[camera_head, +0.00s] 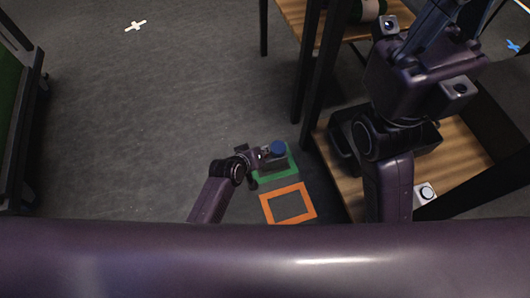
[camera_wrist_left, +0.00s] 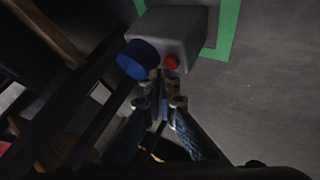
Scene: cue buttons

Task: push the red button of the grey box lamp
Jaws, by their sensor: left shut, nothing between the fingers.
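The grey box lamp (camera_wrist_left: 188,30) stands on the floor at a green outlined square (camera_wrist_left: 228,32). It has a large blue disc (camera_wrist_left: 138,59) and a small red button (camera_wrist_left: 171,62) beside it on the same side.
An orange outlined square (camera_head: 288,203) lies on the floor, nearer than the green one. A wooden shelf unit (camera_head: 455,150) with dark posts stands close on the right, holding a white box (camera_head: 425,193). The floor to the left is clear.

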